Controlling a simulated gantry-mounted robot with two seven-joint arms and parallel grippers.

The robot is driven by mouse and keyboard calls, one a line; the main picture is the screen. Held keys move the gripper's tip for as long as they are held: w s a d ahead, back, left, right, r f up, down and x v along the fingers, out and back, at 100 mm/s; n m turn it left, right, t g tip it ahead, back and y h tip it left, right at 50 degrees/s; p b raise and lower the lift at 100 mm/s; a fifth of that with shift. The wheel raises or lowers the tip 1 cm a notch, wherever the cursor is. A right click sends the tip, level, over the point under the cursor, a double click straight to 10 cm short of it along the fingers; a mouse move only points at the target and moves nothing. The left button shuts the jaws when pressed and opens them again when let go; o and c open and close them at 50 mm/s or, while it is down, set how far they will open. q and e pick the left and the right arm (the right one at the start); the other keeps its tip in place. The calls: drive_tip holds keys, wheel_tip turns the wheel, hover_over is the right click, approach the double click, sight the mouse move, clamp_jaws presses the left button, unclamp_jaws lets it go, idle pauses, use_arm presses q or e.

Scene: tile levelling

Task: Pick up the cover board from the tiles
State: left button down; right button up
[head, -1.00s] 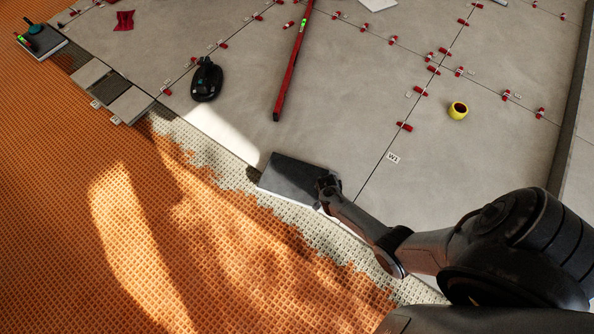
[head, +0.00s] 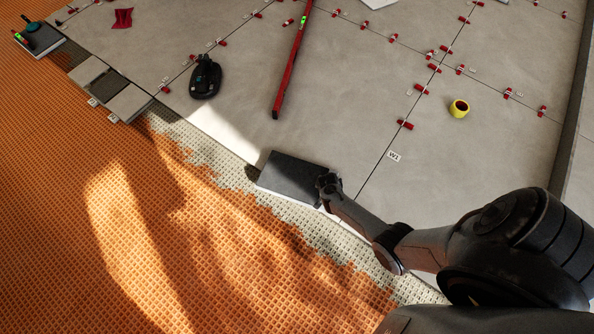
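A dark grey rectangular board (head: 291,177) with a pale front edge, which I take to be the cover board, is at the border of the grey tiles (head: 330,110) and the bare mesh strip. My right gripper (head: 328,186) is at the board's right end and appears to touch it. Its fingers are small, dark and partly hidden, so I cannot tell whether they are closed on the board. I cannot tell whether the board rests on the tiles or is slightly raised. My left gripper is not in view.
A red level (head: 292,65) lies on the tiles, with a black suction tool (head: 205,78) to its left. Several red clips line the joints. Orange matting (head: 90,230) covers the lower left.

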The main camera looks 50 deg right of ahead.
idle(0.3)
clamp_jaws()
idle(1.2)
